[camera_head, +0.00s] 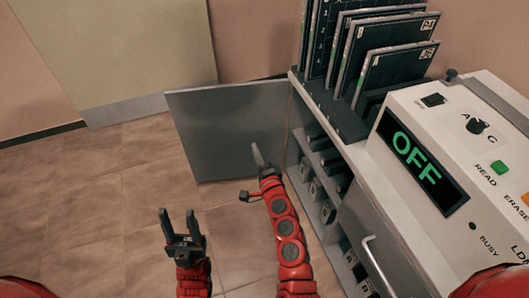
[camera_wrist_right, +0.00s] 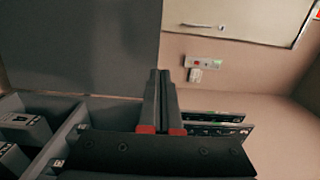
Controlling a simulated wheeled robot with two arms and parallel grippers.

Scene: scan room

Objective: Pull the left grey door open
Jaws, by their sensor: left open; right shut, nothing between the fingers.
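The left grey door (camera_head: 220,130) stands swung out wide to the left of the cabinet (camera_head: 293,150), leaving shelves visible inside. It also fills the upper left of the right wrist view (camera_wrist_right: 80,45). My right gripper (camera_head: 256,150) is shut and empty, with its tips in front of the door's face near the hinge side; I cannot tell whether they touch it. Its closed fingers also show in the right wrist view (camera_wrist_right: 160,75). My left gripper (camera_head: 180,222) is open and empty, low over the floor, apart from the door.
Another grey door (camera_head: 385,235) with a metal handle (camera_head: 380,265) is at the cabinet's front right. Small dark boxes (camera_head: 328,212) sit on the shelves. Upright dark panels (camera_head: 395,65) and a white machine reading OFF (camera_head: 480,170) are on top. The tiled floor at left is clear.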

